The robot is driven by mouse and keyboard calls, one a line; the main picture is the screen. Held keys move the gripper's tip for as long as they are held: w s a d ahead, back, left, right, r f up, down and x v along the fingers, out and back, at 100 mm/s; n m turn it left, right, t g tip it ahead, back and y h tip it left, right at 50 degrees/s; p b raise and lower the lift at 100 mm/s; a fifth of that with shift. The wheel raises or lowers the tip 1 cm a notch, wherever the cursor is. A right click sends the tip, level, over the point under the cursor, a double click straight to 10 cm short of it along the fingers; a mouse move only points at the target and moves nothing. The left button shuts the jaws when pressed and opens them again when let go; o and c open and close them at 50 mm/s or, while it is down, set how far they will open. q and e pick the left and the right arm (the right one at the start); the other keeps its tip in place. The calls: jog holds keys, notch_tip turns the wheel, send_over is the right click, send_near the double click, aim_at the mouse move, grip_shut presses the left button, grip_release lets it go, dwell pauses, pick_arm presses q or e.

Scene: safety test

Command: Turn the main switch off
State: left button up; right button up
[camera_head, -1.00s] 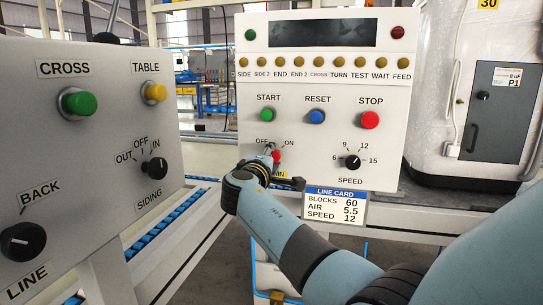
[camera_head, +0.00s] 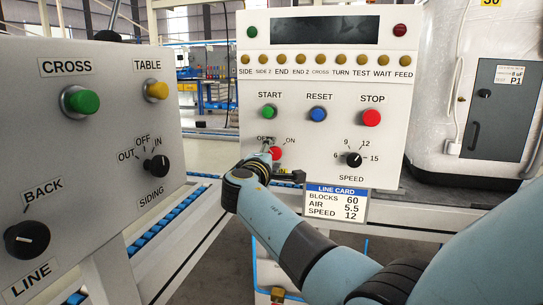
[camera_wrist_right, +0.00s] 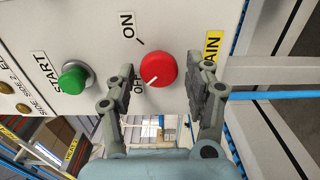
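The main switch is a red round knob (camera_head: 275,153) low on the white front panel, between OFF and ON labels. In the right wrist view the red knob (camera_wrist_right: 158,68) has a white mark that points toward the OFF label (camera_wrist_right: 138,86). My right gripper (camera_wrist_right: 160,88) is open, with one finger on each side of the knob's near edge; a gap shows on both sides. In the head view the right gripper (camera_head: 270,166) is just below the knob and partly hides it. The yellow MAIN label (camera_wrist_right: 211,45) is partly hidden. My left gripper is not in view.
Above the knob are a green START button (camera_head: 269,112), a blue RESET button (camera_head: 318,114) and a red STOP button (camera_head: 371,117). A black SPEED knob (camera_head: 353,160) sits to the right, above a line card (camera_head: 336,203). Another control panel (camera_head: 100,135) stands at the left.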

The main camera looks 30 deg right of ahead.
jog(key=v, duration=0.7)
jog(key=shift+s, duration=0.2)
jog(key=shift+a, duration=0.1)
dwell(0.3)
